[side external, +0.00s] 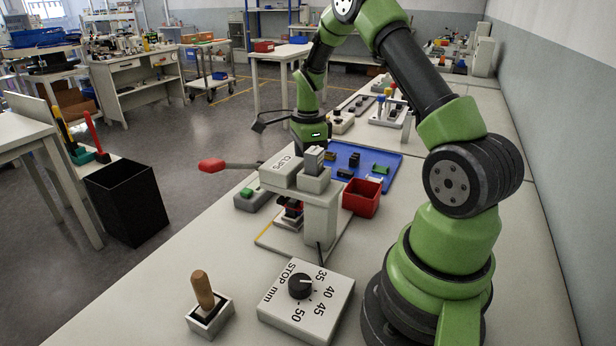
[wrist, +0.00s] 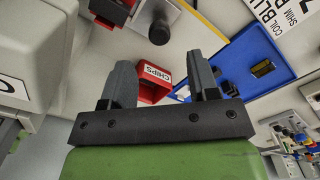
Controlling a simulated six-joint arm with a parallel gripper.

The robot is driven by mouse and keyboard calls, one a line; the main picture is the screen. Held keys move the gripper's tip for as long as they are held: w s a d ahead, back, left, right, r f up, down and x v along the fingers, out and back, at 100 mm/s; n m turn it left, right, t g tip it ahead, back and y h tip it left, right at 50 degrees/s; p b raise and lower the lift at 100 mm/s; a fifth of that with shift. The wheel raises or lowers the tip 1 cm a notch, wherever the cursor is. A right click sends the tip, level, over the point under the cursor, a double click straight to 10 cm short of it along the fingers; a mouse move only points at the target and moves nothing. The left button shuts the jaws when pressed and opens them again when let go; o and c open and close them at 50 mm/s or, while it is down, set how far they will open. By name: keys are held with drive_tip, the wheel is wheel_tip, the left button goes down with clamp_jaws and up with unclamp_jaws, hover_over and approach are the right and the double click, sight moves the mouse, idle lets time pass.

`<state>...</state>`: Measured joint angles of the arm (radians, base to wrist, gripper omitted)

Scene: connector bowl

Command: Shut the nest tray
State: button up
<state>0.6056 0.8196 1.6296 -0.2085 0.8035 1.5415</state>
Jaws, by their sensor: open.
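A grey bench press (side external: 322,205) stands on the bench, with a red-ended lever (side external: 212,165) reaching left. In the wrist view, a red part and a dark round knob (wrist: 160,32) show at the top. My gripper (wrist: 161,80) is open, its two grey fingers apart with nothing between them. In the side view its fingers are hidden behind the press, below my green wrist.
A blue tray (side external: 395,160) with small parts lies behind. A STOP mm dial box (side external: 325,308) and a wooden-handled lever (side external: 203,290) stand in front. A black bin (side external: 127,205) stands on the floor.

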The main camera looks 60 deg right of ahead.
drive_tip(key=shift+r, duration=1.7)
drive_tip(key=shift+s+d, duration=0.1)
drive_tip(key=shift+d, duration=0.15)
drive_tip(key=c, duration=0.6)
drive_tip(key=d, duration=0.1)
drive_tip(key=s+d+y, duration=0.1)
drive_tip(key=d+n, duration=0.1)
drive_tip(key=shift+s+d, duration=0.25)
clamp_jaws()
drive_tip(key=s+d+n+t+y, duration=0.2)
drive_tip(key=s+d+n+y, duration=0.1)
drive_tip(key=d, duration=0.3)
drive_tip(key=x, duration=0.9)
drive_tip(key=shift+a+f, duration=0.15)
drive_tip(key=shift+a, duration=0.2)
drive_tip(key=shift+w+a, duration=0.25)
drive_tip(key=shift+a, duration=0.3)
drive_tip(key=shift+w+a, duration=0.3)
drive_tip(key=shift+a, duration=0.25)
drive_tip(key=shift+w+a, duration=0.25)
drive_tip(key=shift+a, duration=0.25)
